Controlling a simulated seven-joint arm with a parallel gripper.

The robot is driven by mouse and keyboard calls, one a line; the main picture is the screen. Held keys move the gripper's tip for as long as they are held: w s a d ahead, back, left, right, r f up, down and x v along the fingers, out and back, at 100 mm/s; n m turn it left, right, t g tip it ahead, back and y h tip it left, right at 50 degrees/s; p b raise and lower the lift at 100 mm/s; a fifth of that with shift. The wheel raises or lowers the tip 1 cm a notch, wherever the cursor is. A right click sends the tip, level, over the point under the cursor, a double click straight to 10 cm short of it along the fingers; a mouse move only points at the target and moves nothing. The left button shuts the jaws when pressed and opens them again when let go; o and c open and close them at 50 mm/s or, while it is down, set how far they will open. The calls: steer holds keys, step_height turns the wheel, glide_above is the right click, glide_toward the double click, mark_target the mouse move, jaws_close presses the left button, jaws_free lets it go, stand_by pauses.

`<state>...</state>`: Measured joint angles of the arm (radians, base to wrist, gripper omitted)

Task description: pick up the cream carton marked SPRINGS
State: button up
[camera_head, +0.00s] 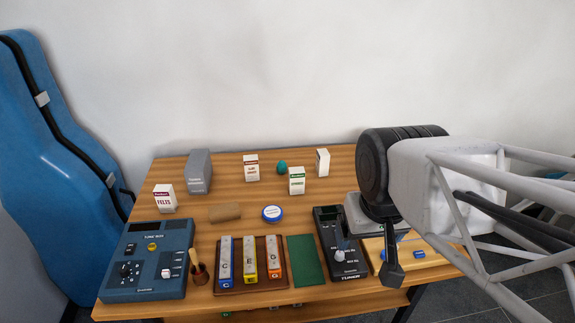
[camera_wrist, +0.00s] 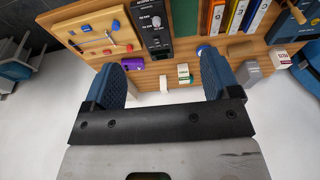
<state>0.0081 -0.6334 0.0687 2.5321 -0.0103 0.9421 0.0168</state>
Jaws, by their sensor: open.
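The cream carton with a green band (camera_head: 297,181) stands upright toward the back of the table in the head view; its small lettering appears to read SPRINGS. It also appears in the wrist view as a small carton (camera_wrist: 183,72) between the spread fingers, nearer the right one. My gripper (camera_wrist: 163,66) is open and empty, with its two blue fingers wide apart. In the head view my gripper (camera_head: 392,273) hangs at the right, over the tool board side, well apart from the carton.
A plain-sided carton (camera_head: 323,162), a teal object (camera_head: 282,167) and a red-marked carton (camera_head: 251,168) stand near the target. A FELTS carton (camera_head: 165,199) and grey box (camera_head: 199,172) are further left. A purple object (camera_wrist: 132,64) shows by the left finger.

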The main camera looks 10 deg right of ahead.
steer(key=n+g+y, duration=0.2)
steer(key=n+y, duration=0.8)
steer(key=n, duration=0.2)
glide_above(301, 171)
steer(key=s+d, duration=0.2)
steer(key=s, duration=0.9)
step_height(301, 171, down, 12)
steer(key=w+d+f+n+t+y, duration=0.1)
steer(key=w+d+f+n+y, duration=0.1)
steer(key=w+f, duration=0.7)
steer(key=shift+w+d+n+t+y, duration=0.4)
steer(key=shift+w+d+n, duration=0.15)
steer(key=shift+d+n, duration=0.35)
steer(key=shift+a+f, duration=0.1)
steer(key=shift+a, duration=0.05)
steer(key=shift+x, duration=1.25)
